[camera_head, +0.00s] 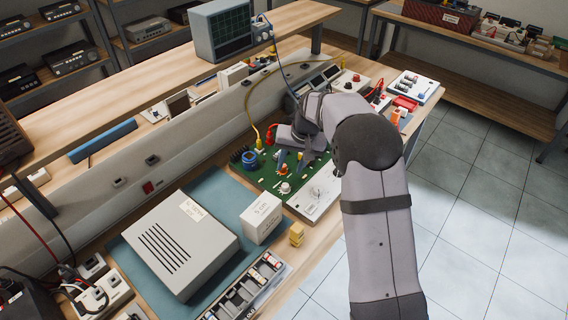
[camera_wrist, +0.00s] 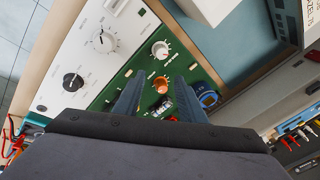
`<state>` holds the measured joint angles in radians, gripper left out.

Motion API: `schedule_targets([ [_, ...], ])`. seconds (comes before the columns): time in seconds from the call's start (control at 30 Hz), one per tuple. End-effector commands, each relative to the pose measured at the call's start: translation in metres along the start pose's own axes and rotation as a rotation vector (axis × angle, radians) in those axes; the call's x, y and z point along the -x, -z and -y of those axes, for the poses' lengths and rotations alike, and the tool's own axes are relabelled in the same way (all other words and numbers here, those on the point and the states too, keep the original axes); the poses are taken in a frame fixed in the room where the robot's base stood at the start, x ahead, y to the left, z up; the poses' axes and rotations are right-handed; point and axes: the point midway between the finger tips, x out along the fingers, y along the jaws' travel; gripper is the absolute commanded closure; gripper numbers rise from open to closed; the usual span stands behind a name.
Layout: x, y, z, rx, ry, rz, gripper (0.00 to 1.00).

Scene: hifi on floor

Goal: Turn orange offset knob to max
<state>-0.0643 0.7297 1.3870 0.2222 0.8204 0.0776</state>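The orange offset knob (camera_wrist: 161,83) sits on the green circuit board (camera_wrist: 143,72). In the wrist view it shows between the two blue-grey fingers of my gripper (camera_wrist: 159,92). My gripper is open, with a finger on either side of the knob in that view. I cannot tell whether either finger touches it. In the head view my gripper (camera_head: 293,160) is low over the green board (camera_head: 266,181). The knob's pointer and scale are too small to read.
A white knob (camera_wrist: 160,49) stands close to the orange one, and a blue coil (camera_wrist: 208,98) is near the right finger. A white panel (camera_wrist: 82,60) with knobs adjoins the board. A white box (camera_head: 261,217) and grey instrument (camera_head: 181,243) stand nearby.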

Motion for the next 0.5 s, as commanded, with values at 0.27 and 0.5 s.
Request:
schedule_targets([
  [0.27,0.002,0.032,0.009,0.472,0.004,-0.134,0.63],
  [0.5,0.002,0.034,0.009,0.648,-0.011,-0.144,0.63],
])
